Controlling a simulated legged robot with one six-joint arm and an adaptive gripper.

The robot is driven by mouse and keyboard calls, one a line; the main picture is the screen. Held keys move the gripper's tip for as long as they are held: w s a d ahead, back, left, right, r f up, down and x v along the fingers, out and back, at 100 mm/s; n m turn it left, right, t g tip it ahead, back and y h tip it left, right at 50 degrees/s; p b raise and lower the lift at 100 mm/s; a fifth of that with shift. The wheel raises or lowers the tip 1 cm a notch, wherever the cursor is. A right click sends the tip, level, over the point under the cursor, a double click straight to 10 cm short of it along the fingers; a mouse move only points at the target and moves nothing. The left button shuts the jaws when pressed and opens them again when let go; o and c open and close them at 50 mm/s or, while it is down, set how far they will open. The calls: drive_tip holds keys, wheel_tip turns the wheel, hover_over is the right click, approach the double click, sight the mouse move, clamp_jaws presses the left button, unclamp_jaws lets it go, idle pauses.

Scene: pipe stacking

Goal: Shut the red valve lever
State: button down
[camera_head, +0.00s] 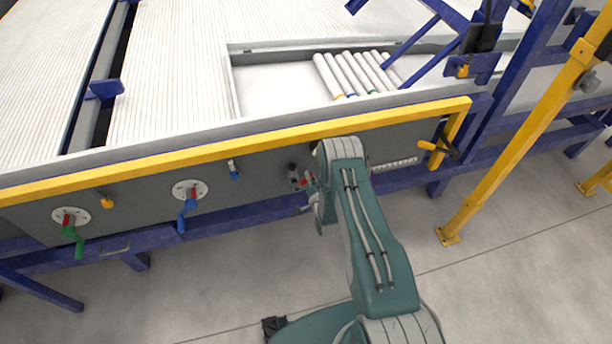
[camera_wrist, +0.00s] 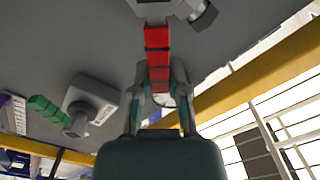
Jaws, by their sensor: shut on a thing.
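The red valve lever (camera_wrist: 157,38) runs down the middle of the wrist view from a grey mount at the top edge. My gripper (camera_wrist: 159,78) has a finger on each side of its lower part and is shut on it. In the head view my gripper (camera_head: 309,192) is at the dark grey front panel, partly hidden by my green arm. Only small bits of the red lever (camera_head: 309,180) show there, beside my gripper. The lever's exact angle cannot be told from the head view.
A green-handled valve (camera_head: 72,236) and a blue-handled valve (camera_head: 187,208) are on the panel to the left. A yellow rail (camera_head: 200,148) runs above the panel. White pipes (camera_head: 350,73) lie in the tray behind. A yellow post (camera_head: 520,135) stands at right. The floor in front is clear.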

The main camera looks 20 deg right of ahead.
drive_tip(key=f+m, duration=0.1)
drive_tip(key=m, duration=0.1)
drive_tip(key=d+f+m, duration=0.1)
drive_tip(key=f+m, duration=0.1)
drive_tip(key=m, duration=0.1)
drive_tip(key=d+f+m, duration=0.1)
drive_tip(key=m, duration=0.2)
drive_tip(key=shift+w+f, duration=0.1)
drive_tip(key=shift+f, duration=0.2)
drive_tip(key=shift+f+m, duration=0.15)
drive_tip(key=shift+m, duration=0.15)
drive_tip(key=c, duration=0.6)
unclamp_jaws()
drive_tip(key=s, duration=1.2)
drive_tip(key=shift+f, duration=0.1)
